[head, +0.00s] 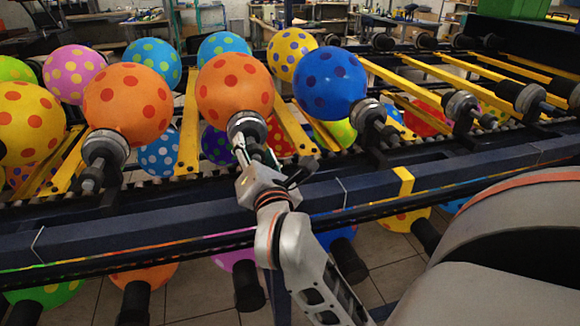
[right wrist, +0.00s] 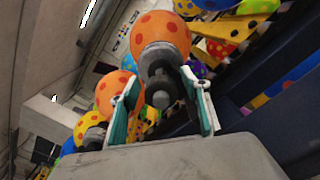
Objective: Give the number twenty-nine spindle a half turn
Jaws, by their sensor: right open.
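An orange balloon with red dots (head: 235,88) sits on a grey and black spindle (head: 247,124) at the middle of the near row. My right gripper (head: 256,156) is at the near end of this spindle. In the right wrist view, the open fingers (right wrist: 161,80) stand on either side of the spindle's dark shaft (right wrist: 161,78), with a gap to each finger. The orange balloon (right wrist: 160,36) shows beyond it. I cannot read any number on the spindles. My left gripper is not in view.
A neighbouring spindle (head: 104,152) carries another orange balloon to the left. A blue balloon (head: 330,84) on its spindle (head: 371,112) stands to the right. Yellow bars (head: 292,125) lie between the spindles. The dark blue machine rail (head: 130,237) runs below my right gripper.

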